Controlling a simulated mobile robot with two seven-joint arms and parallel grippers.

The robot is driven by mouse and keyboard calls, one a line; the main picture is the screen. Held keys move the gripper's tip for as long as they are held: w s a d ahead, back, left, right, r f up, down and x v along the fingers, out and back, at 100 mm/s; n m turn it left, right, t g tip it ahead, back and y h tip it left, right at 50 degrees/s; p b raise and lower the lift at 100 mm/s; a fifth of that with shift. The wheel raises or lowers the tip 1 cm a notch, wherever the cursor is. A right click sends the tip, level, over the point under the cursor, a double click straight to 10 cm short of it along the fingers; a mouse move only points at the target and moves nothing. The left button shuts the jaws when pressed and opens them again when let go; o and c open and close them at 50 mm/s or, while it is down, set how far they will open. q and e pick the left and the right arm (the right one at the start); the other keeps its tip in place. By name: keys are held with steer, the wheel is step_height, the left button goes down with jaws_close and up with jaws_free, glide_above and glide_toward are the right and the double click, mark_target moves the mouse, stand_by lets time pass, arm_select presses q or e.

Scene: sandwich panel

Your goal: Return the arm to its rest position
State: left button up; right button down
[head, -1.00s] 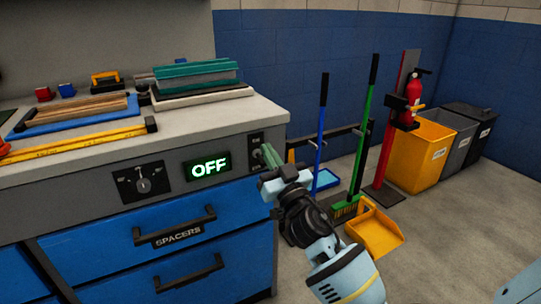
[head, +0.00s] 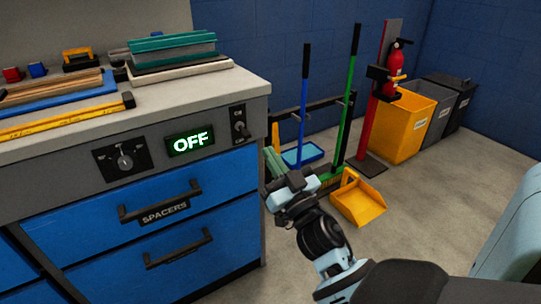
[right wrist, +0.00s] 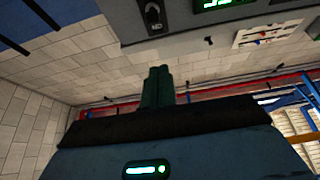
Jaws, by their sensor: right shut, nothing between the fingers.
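My right gripper (head: 273,163) is in the head view beside the right end of the workbench (head: 205,98), below the toggle switch (head: 239,125). Its green fingers are together with nothing between them, and it stands apart from the bench's switch panel. The fingers (right wrist: 158,86) also show shut and empty in the right wrist view. The display (head: 190,142) on the bench front reads OFF. My left gripper is not in the head view.
Blue drawers (head: 150,215), one labelled SPACERS, have protruding handles. A yellow dustpan (head: 358,201), a blue-handled broom (head: 304,95) and a green-handled broom (head: 350,105) stand right of the bench. A fire extinguisher (head: 394,68) and bins (head: 405,125) are farther back. Floor at right is open.

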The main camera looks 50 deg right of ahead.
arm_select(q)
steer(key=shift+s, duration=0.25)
